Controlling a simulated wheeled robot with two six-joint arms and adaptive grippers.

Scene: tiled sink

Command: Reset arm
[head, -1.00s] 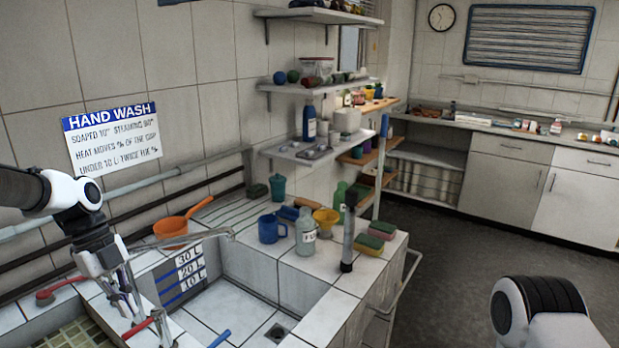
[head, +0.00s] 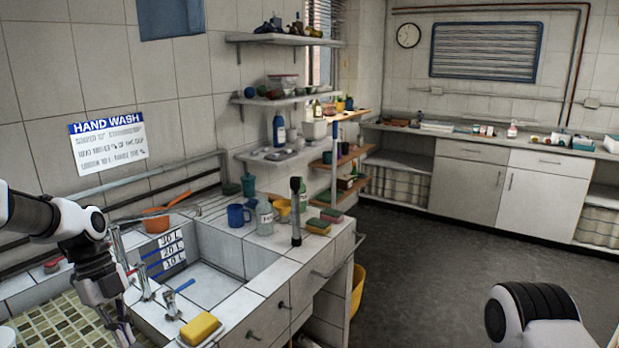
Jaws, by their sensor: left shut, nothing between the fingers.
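My left arm comes in from the left edge. Its gripper (head: 123,326) points down over the near left side of the tiled sink counter, next to the green mosaic-tiled area (head: 62,322). It is shut and empty. Of my right arm only a white and black link shows at the lower right, and its gripper is out of view. The white tiled sink basin (head: 205,284) lies to the right of my left gripper.
The dark floor (head: 430,260) at right is open.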

